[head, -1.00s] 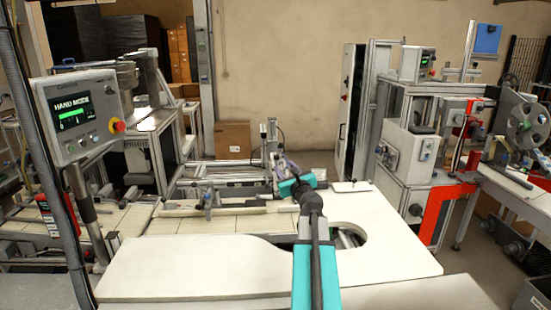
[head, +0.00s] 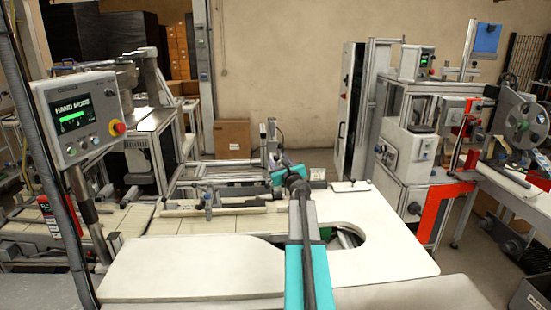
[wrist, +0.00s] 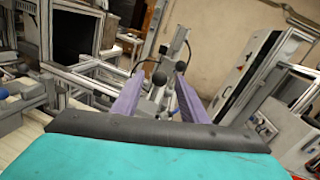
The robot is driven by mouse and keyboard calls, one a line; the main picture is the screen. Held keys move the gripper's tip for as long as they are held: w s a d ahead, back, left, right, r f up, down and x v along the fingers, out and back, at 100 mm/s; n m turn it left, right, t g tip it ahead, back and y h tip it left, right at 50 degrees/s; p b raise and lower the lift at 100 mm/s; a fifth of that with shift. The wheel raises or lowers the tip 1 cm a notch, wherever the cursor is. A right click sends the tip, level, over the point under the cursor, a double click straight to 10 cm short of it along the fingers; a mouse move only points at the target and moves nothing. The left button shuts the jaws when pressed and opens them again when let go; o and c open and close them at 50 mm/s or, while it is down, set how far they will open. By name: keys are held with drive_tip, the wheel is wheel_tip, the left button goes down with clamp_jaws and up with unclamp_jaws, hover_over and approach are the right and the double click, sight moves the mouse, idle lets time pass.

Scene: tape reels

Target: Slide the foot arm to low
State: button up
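An upright metal post with a base and dark cables (head: 270,145) stands at the far edge of the conveyor frame in the head view. It may carry the foot arm, but I cannot pick out the foot arm or its height setting. My gripper (head: 274,161) is in front of this post, its fingers hardly visible there. In the wrist view my gripper (wrist: 161,78) has two purple fingers spread apart, with nothing seen held between them. The post (wrist: 176,55) shows beyond and between the fingers; contact cannot be told.
A white tabletop (head: 190,270) with a cutout lies under my arm. A control panel reading HAND MODE (head: 75,115) stands at left. A machine with an orange-red frame (head: 432,205) is at right. A cardboard box (head: 232,138) sits behind the conveyor.

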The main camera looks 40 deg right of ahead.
sight(277, 159)
drive_tip(key=shift+p+x, duration=0.35)
drive_tip(key=shift+x, duration=1.35)
clamp_jaws()
